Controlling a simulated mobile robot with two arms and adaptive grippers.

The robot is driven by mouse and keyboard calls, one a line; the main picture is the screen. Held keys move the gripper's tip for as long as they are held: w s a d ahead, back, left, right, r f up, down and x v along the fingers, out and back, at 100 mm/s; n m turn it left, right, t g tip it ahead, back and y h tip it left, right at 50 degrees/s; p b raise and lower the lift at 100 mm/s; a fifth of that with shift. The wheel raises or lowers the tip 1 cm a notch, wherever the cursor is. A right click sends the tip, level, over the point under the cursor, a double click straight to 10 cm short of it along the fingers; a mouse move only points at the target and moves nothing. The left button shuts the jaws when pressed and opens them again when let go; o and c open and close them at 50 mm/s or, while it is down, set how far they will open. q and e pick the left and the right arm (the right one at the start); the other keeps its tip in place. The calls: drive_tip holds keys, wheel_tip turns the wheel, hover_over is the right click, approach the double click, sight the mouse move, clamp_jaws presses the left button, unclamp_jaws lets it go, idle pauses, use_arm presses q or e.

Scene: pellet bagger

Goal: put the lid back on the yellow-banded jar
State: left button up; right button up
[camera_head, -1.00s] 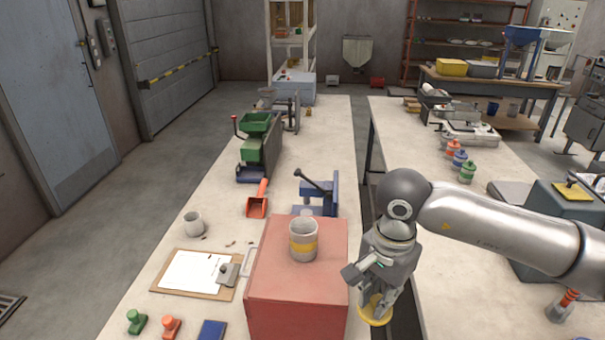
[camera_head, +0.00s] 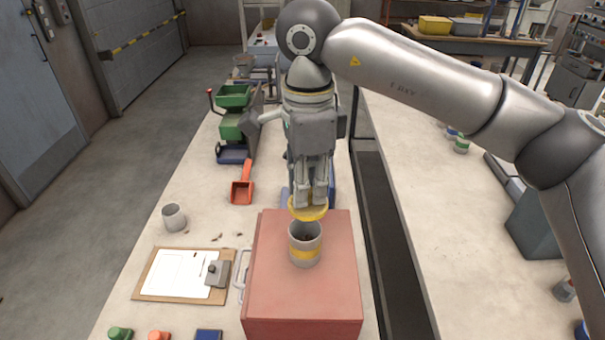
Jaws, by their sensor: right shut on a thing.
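The yellow-banded jar (camera_head: 305,250) stands upright and open on top of a red box (camera_head: 270,295). It is grey with a yellow band, and dark contents show inside. My right gripper (camera_head: 310,198) points down and is shut on the yellow lid (camera_head: 309,211). The lid is held just above and behind the jar's mouth in the picture, apart from the rim as far as I can tell. My left gripper is not in view.
A clipboard (camera_head: 160,275) and a grey cup (camera_head: 174,217) lie left of the red box. An orange scoop (camera_head: 242,188) and a green machine (camera_head: 233,120) stand farther back. A dark gap (camera_head: 375,230) separates the two benches.

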sight(305, 209)
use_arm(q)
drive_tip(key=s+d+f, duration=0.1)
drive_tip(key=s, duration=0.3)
use_arm(e)
drive_tip(key=shift+a+f+b, duration=0.2)
drive_tip(key=shift+f+b, duration=0.2)
drive_tip(key=shift+f, duration=0.55)
drive_tip(key=shift+w+a+f, duration=0.15)
drive_tip(key=shift+w+f, duration=0.1)
drive_tip(key=shift+f, duration=0.35)
wheel_tip(305, 209, down, 3)
drive_tip(key=shift+w+r+b, duration=0.1)
drive_tip(key=shift+r+b, duration=0.1)
drive_tip(key=shift+b, duration=1.05)
use_arm(q)
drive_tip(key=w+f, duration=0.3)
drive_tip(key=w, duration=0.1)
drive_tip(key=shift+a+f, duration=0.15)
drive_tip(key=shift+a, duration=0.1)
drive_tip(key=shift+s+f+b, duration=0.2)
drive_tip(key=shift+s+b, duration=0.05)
drive_tip(key=shift+b, duration=0.2)
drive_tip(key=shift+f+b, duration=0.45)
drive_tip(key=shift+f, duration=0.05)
use_arm(e)
drive_tip(key=shift+f, duration=0.25)
